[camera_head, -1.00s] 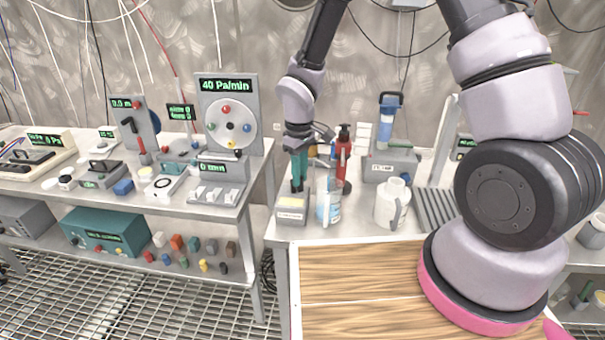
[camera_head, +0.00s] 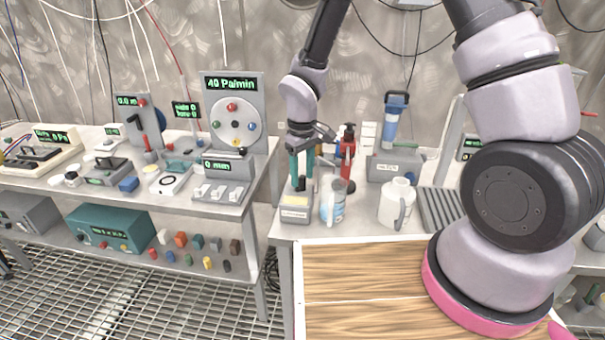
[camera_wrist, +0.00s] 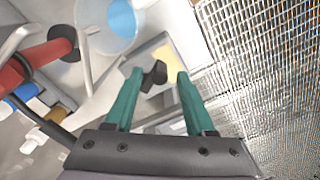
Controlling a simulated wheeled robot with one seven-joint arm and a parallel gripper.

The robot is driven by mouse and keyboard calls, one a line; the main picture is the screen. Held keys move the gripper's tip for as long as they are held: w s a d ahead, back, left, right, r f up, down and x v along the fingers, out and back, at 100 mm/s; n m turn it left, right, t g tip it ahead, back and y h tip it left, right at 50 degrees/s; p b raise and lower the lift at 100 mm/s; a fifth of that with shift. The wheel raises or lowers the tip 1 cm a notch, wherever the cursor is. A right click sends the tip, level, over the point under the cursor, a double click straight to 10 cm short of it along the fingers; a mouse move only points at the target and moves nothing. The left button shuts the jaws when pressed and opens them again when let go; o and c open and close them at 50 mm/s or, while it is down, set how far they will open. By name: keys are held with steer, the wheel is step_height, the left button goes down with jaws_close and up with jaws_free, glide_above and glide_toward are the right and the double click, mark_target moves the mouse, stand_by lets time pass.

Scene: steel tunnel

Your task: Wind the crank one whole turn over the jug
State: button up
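My gripper (camera_head: 303,168) has two teal fingers, pointing down and apart in the wrist view (camera_wrist: 160,74). A small dark knob (camera_wrist: 154,76) shows between them, nearer the left finger; I cannot tell whether they touch. It seems to belong to a grey box with a yellow patch (camera_head: 296,215) below my gripper. I cannot tell if this knob is the crank's handle; no crank arm is clear. A white jug with a side handle (camera_head: 397,205) stands upright to the right.
A grey unit with a blue cylinder (camera_head: 394,122) stands behind the jug. A wood-topped surface (camera_head: 360,275) is clear in front. The left bench holds a knobbed dial panel (camera_head: 234,125).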

step_height(320, 180, up, 11)
stand_by(0.7)
steer(key=shift+f, duration=0.1)
steer(key=s+d+r+m+t, duration=0.25)
steer(key=d+r+m, duration=0.35)
steer(key=d+r, duration=0.95)
steer(key=s+d+r+m+t+y, duration=0.2)
steer(key=s+d+r+m+t, duration=0.2)
steer(key=s+r, duration=0.6)
steer(key=d+m, duration=0.2)
steer(key=shift+d+r+m+t, duration=0.2)
steer(key=shift+d+m+t, duration=0.15)
steer(key=shift+d+m, duration=0.05)
